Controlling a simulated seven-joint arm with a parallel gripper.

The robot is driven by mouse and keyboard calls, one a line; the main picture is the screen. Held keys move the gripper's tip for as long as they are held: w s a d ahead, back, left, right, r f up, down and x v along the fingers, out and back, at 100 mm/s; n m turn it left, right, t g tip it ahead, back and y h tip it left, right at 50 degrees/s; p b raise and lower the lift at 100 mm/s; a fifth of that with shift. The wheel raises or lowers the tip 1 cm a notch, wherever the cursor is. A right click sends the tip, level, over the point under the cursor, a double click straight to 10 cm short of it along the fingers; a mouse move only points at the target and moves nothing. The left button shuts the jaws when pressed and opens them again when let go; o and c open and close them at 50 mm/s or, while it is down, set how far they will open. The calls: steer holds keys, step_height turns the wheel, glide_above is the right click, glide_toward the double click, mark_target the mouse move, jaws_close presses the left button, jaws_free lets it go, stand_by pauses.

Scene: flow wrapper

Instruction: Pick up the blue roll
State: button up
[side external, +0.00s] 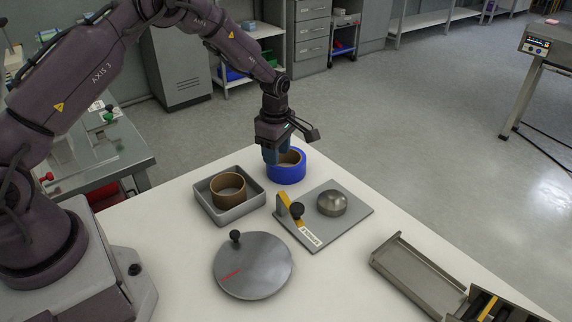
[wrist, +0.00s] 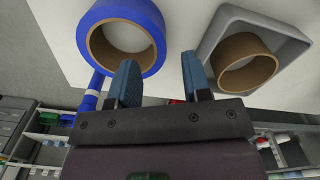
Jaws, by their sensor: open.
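The blue roll (side external: 287,172) lies flat on the white table near its far edge, a blue ring around a brown core. It also shows at the top of the wrist view (wrist: 152,22). My gripper (side external: 277,155) points down over the left part of the roll in the side view. In the wrist view the two blue fingers (wrist: 160,80) are apart with nothing between them, and the left finger overlaps the picture of the roll's lower rim. I cannot tell whether it touches the roll. The far-left part of the roll is hidden by the gripper in the side view.
A grey tray (side external: 243,209) holding a brown ring (side external: 228,189) stands left of the roll. A grey plate (side external: 350,210) with a metal dome (side external: 332,203) and black knob is in front. A round metal disc (side external: 262,265) and an open metal trough (side external: 412,270) lie nearer.

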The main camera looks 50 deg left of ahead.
step_height(320, 180, down, 5)
steer(key=shift+w+f, duration=0.1)
steer(key=shift+c, duration=0.3)
jaws_close()
